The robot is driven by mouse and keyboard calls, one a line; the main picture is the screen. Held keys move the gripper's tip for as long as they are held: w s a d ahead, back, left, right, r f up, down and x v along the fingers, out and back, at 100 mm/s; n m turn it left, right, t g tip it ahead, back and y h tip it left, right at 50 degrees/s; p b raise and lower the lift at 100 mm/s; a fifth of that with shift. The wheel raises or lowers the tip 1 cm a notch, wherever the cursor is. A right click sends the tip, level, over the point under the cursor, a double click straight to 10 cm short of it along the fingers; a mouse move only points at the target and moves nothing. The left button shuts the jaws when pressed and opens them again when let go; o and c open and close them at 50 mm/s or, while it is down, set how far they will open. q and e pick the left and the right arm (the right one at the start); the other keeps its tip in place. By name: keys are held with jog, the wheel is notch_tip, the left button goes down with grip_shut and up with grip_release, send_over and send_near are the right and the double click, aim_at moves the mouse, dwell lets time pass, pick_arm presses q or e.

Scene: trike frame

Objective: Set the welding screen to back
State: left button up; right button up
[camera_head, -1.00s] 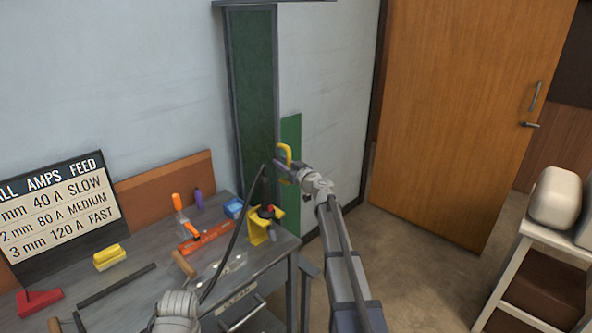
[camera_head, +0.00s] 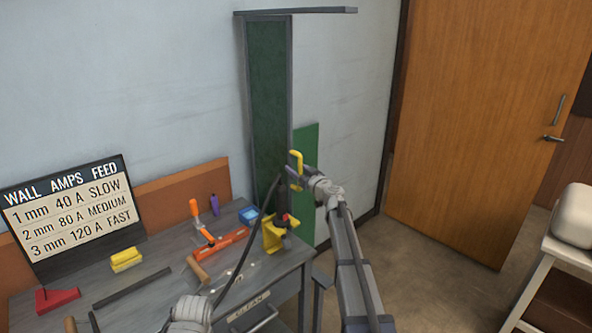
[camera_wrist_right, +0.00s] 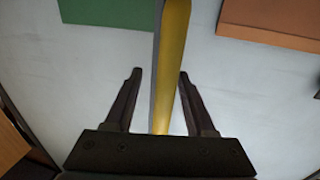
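The welding screen is a tall dark green panel (camera_head: 268,95) in a grey frame, standing against the wall behind the bench. A yellow handle (camera_head: 296,158) shows at its right edge. My right gripper (camera_head: 298,178) is at this handle, reached from the right. In the right wrist view, a yellow bar (camera_wrist_right: 173,45) runs between the two dark fingers (camera_wrist_right: 158,90). The fingers are spread, with a gap to the bar on the left and the bar close to the right finger.
The grey bench (camera_head: 150,285) carries a yellow clamp-like stand (camera_head: 273,236), a dark torch with a cable, an orange tool (camera_head: 225,243) and a sign (camera_head: 70,215). A lighter green panel (camera_head: 308,150) is beside the screen. Floor is free before the wooden door (camera_head: 480,120).

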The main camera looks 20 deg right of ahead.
jog(key=shift+a, duration=0.15)
dwell(0.3)
jog(key=shift+s, duration=0.5)
jog(key=s+d, duration=0.1)
jog(key=s, duration=0.5)
jog(key=shift+s+d, duration=0.3)
jog(key=shift+s, duration=0.05)
